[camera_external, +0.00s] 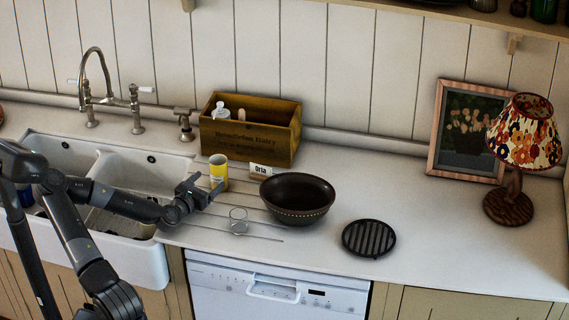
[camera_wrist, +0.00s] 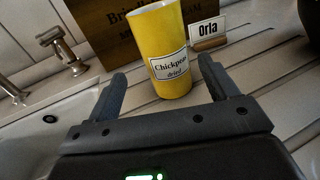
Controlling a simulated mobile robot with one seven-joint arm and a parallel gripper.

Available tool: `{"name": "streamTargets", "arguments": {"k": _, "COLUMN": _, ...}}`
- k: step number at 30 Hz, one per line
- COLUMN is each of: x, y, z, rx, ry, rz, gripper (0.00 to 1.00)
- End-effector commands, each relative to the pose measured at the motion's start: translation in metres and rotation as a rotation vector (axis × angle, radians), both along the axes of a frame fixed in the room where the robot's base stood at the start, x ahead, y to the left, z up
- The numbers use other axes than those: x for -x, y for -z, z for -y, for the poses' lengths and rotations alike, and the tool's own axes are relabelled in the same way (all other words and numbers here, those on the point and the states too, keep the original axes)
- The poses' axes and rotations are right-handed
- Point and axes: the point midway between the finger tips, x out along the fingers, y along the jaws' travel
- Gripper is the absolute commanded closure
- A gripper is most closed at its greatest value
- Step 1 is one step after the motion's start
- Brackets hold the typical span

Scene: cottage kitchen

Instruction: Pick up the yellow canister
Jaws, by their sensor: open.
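The yellow canister (camera_external: 218,172) stands upright on the counter beside the sink, in front of the wooden box. In the wrist view the canister (camera_wrist: 170,50) has a white label reading "Chickpeas dried". My gripper (camera_external: 205,184) is just in front of it, low over the counter. In the wrist view the two fingers of my gripper (camera_wrist: 163,80) are apart, with the canister ahead, between their tips in the picture. I cannot tell whether either finger touches it.
A wooden box (camera_external: 276,134) stands behind, with a small "Orla" card (camera_external: 260,170) before it. A glass (camera_external: 238,221) and a dark bowl (camera_external: 297,199) are to the right. A black trivet (camera_external: 369,239) lies farther right. The sink (camera_external: 150,250) is left, with a tap (camera_external: 134,108) behind.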

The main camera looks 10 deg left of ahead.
Motion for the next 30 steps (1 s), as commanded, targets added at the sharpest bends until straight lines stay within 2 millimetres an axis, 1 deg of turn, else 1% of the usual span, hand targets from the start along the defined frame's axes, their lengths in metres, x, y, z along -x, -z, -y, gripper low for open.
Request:
{"name": "streamTargets", "arguments": {"k": 1, "x": -0.007, "y": 0.000, "z": 0.003, "rx": -0.001, "ry": 0.001, "rz": 0.000, "gripper": 0.21}}
{"name": "streamTargets", "arguments": {"k": 3, "x": -0.014, "y": 0.000, "z": 0.005, "rx": -0.001, "ry": 0.000, "rz": 0.000, "gripper": 0.21}}
{"name": "streamTargets", "arguments": {"k": 8, "x": -0.022, "y": 0.000, "z": 0.009, "rx": -0.001, "ry": 0.000, "rz": 0.001, "gripper": 0.21}}
{"name": "streamTargets", "arguments": {"k": 11, "x": -0.031, "y": 0.000, "z": 0.015, "rx": -0.002, "ry": 0.001, "rz": 0.002, "gripper": 0.21}}
{"name": "streamTargets", "arguments": {"k": 15, "x": -0.046, "y": 0.001, "z": 0.025, "rx": -0.001, "ry": 0.001, "rz": 0.001, "gripper": 0.21}}
{"name": "streamTargets", "arguments": {"k": 19, "x": -0.061, "y": 0.002, "z": 0.029, "rx": 0.000, "ry": 0.000, "rz": 0.000, "gripper": 0.21}}
{"name": "streamTargets", "arguments": {"k": 22, "x": -0.066, "y": 0.002, "z": 0.030, "rx": 0.001, "ry": -0.001, "rz": -0.001, "gripper": 0.21}}
{"name": "streamTargets", "arguments": {"k": 28, "x": -0.066, "y": 0.002, "z": 0.030, "rx": 0.001, "ry": -0.001, "rz": -0.001, "gripper": 0.21}}
{"name": "streamTargets", "arguments": {"k": 30, "x": -0.066, "y": 0.002, "z": 0.030, "rx": 0.001, "ry": -0.001, "rz": 0.000, "gripper": 0.26}}
